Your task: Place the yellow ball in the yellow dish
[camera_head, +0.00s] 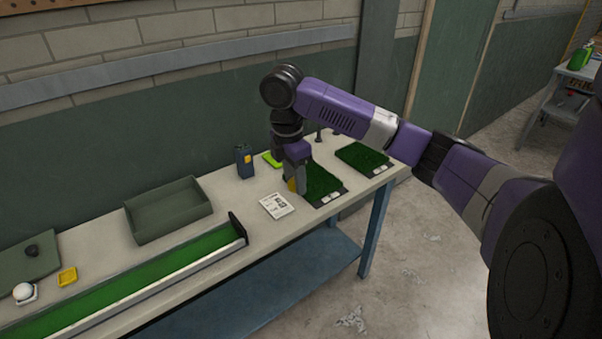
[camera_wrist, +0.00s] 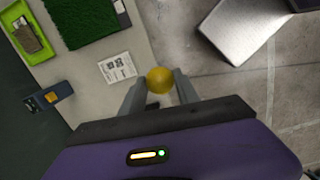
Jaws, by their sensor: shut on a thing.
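My gripper (camera_head: 297,183) is shut on the yellow ball (camera_wrist: 160,80). In the wrist view the ball sits between the two fingertips. In the head view only a small bit of the ball (camera_head: 292,185) shows beside the finger, above the bench near the left edge of a turf sample. The yellow dish (camera_head: 68,277) lies on the bench at the far left, between a white ball and the green-floored channel. It looks small, square and empty. My gripper is far to the right of it.
A grey-green tray (camera_head: 168,212) and the long green channel (camera_head: 130,286) with a black end stop (camera_head: 238,226) lie between. A dark blue device (camera_head: 244,161), a printed card (camera_head: 277,205) and turf samples (camera_head: 361,158) are near my gripper. A white ball (camera_head: 24,292) is far left.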

